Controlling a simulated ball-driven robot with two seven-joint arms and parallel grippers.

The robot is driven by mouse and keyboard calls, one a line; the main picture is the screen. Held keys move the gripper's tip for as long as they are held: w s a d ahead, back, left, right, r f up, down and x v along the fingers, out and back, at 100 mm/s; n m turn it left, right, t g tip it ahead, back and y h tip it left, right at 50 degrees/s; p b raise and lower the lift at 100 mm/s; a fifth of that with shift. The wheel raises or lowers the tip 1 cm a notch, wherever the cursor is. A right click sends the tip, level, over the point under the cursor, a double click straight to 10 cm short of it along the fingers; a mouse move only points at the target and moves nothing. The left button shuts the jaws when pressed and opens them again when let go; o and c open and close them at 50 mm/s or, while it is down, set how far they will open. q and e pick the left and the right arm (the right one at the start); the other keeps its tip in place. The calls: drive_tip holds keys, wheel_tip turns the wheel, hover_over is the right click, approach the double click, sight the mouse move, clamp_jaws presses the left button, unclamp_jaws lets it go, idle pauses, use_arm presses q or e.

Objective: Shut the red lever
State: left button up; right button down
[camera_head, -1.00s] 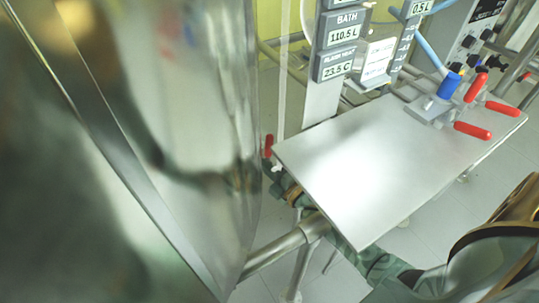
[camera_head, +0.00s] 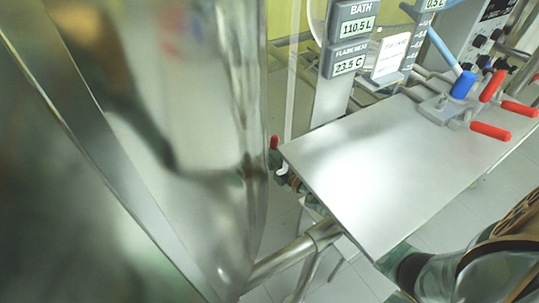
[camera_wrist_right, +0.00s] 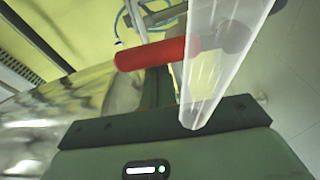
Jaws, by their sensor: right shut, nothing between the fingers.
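A red lever (camera_head: 274,143) stands upright just left of the metal plate, partly hidden by the large shiny vessel. In the right wrist view a red lever handle (camera_wrist_right: 157,53) lies crosswise, slightly tilted. My right gripper (camera_wrist_right: 155,80) is shut and empty; its dark fingers end close to the handle, and I cannot tell whether they touch it. In the head view my right arm passes under the plate, and part of it shows below the lever. My left gripper is not in view.
The grey plate (camera_head: 390,155) covers my right arm. A fitting with several red handles and a blue cap (camera_head: 463,86) sits on it. The shiny vessel (camera_head: 190,150) fills the left. A clear tapered tube (camera_wrist_right: 218,60) crosses the wrist view. Displays (camera_head: 350,45) stand behind.

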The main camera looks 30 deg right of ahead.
drive_tip(key=shift+d, duration=0.1)
drive_tip(key=shift+d+m, duration=0.2)
drive_tip(key=shift+m, duration=0.2)
